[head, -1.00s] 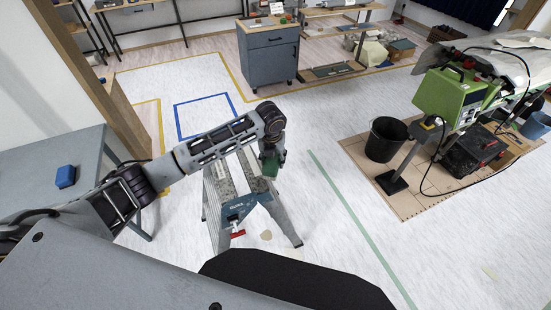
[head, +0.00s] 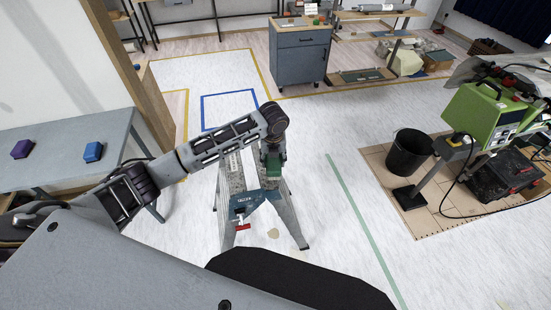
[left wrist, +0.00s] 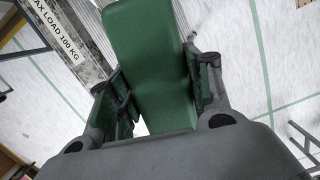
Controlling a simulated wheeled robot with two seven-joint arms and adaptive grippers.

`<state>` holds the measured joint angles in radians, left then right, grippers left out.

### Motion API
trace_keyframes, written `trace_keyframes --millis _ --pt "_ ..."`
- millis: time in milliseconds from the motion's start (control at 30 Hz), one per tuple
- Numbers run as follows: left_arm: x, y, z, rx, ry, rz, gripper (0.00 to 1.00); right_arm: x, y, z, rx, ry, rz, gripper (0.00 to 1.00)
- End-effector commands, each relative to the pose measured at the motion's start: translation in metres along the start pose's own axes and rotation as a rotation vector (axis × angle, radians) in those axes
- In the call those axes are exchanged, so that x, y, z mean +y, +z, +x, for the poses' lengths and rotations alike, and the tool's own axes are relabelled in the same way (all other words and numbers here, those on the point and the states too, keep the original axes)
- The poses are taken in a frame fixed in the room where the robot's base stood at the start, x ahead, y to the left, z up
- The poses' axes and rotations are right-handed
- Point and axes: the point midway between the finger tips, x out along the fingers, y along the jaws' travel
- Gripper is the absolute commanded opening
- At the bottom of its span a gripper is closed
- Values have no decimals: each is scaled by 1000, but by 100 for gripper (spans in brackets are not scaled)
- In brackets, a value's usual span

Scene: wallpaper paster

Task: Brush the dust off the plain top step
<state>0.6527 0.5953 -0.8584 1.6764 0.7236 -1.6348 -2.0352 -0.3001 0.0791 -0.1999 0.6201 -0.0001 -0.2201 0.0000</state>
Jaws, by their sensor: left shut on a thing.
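The grey step stand (head: 233,180) stands on the floor in the middle of the head view, with splayed legs and a blue-and-red fitting at its near end. Its speckled top surface shows left of my left gripper (head: 272,170); the rest is partly hidden by the arm. A label reading "MAX LOAD 100 KG" (left wrist: 55,30) shows in the left wrist view. My left gripper is shut on a green block (left wrist: 155,60), held over the right part of the stand. I see no bristles, and cannot tell if the block touches the step. Dust cannot be made out. My right gripper is not in view.
A grey table (head: 50,150) at left bears a blue block (head: 93,152) and a purple block (head: 22,149). A black bucket (head: 408,152) and green machine (head: 485,110) stand at right. A blue-grey cabinet (head: 302,55) is behind. Floor around the stand is mostly clear.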

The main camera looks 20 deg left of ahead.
Motion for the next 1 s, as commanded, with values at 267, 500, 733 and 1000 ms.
trace_keyframes --millis 267,500,733,1000 --pt "6 -1 -1 -1 13 -99 25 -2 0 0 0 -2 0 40" --pt "7 -2 -1 0 26 -179 25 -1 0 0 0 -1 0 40" --pt "8 -2 0 0 28 -193 25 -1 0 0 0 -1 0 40" --pt "8 -4 3 0 28 -191 25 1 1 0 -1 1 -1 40"
